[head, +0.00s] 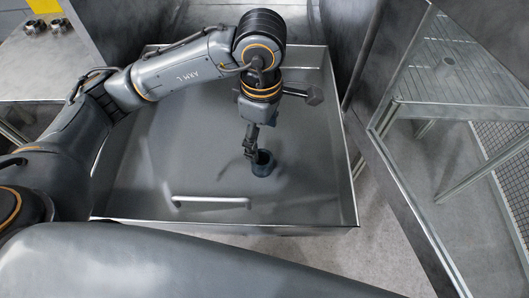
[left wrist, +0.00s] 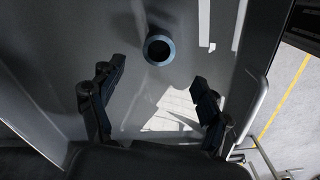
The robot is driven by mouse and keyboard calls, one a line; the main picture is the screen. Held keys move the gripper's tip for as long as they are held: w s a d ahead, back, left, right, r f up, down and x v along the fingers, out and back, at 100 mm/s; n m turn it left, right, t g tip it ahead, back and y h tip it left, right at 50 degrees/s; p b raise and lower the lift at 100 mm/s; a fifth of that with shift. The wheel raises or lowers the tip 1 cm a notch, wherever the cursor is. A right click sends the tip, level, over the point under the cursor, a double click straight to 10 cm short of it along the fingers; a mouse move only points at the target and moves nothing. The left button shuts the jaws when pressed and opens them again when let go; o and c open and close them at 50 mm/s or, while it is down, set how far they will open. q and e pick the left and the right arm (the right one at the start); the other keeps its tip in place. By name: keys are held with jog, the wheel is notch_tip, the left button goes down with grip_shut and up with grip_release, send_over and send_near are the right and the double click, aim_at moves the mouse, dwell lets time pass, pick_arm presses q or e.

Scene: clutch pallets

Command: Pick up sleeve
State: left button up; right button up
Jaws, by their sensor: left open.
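The sleeve (head: 264,165) is a short, dark blue-grey hollow cylinder. It stands upright on the floor of a large grey metal tray (head: 312,205), right of the tray's middle. My left gripper (head: 250,148) is over the tray, close beside the sleeve on its left in the head view. In the left wrist view the sleeve (left wrist: 167,40) shows its round open top, beyond the two spread fingers. The left gripper (left wrist: 155,92) is open, with nothing between its fingers. My right gripper is not seen.
The tray has raised walls, and the rest of its floor looks bare apart from bright reflections. A bench (head: 30,75) at the upper left bears small metal parts (head: 58,25). A metal-framed glass panel (head: 450,110) stands at the right.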

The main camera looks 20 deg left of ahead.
pick_arm(q)
send_near(262, 160)
jog(key=shift+s+d+f+p, duration=0.15)
jog(key=shift+s+f+p, duration=0.1)
jog(key=shift+s, duration=0.3)
jog(key=shift+s+d+f+p, duration=0.15)
jog(key=shift+s+f, duration=0.1)
jog(key=shift+s, duration=0.25)
jog(key=shift+w+f, duration=0.1)
jog(key=shift+f, duration=0.25)
jog(key=shift+f+p, duration=0.45)
jog(key=shift+f, duration=0.1)
notch_tip(262, 160, down, 4)
jog(key=shift+w+a+r+p, duration=0.1)
jog(key=shift+r+p, duration=0.05)
jog(key=shift+p, duration=0.6)
jog(key=shift+f, duration=0.4)
jog(key=shift+c, duration=0.5)
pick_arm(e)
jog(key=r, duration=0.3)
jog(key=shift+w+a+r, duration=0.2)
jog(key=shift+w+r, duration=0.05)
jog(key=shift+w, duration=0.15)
pick_arm(q)
jog(key=c, duration=1.4)
jog(key=shift+w, duration=0.1)
grip_shut()
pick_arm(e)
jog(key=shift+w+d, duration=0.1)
